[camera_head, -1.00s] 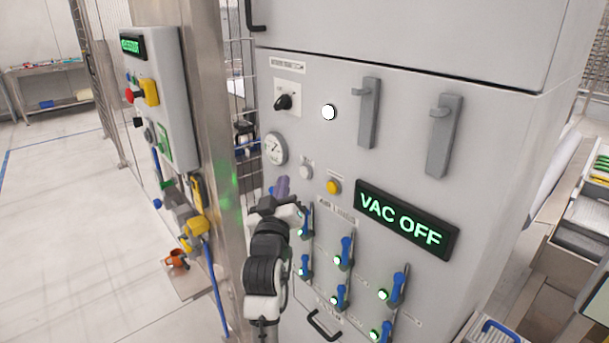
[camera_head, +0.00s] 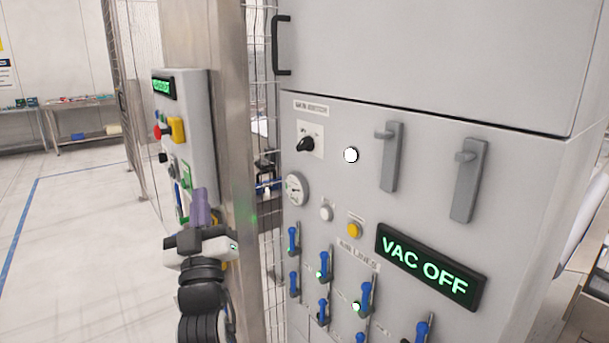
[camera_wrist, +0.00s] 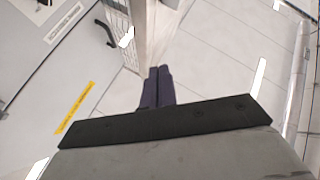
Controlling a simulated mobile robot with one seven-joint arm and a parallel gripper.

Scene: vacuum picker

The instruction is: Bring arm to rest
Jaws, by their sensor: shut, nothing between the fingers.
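My gripper (camera_head: 200,207) is at the lower left of the head view, pointing up, with its purple-grey fingers together and nothing between them. It appears in front of the grey control box on the steel post and hides part of that box's lower end. In the wrist view the closed fingers (camera_wrist: 157,86) show at the middle, with floor and a post beyond them. The grey cabinet (camera_head: 335,60) stands to the right of my gripper, with a gap between them in the picture.
The cabinet carries a black rotary switch (camera_head: 306,144), a gauge (camera_head: 297,188), blue valve levers (camera_head: 366,297) and a "VAC OFF" display (camera_head: 430,267). The control box (camera_head: 198,130) hangs on a steel post (camera_head: 232,170). Open floor (camera_head: 85,220) lies to the left.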

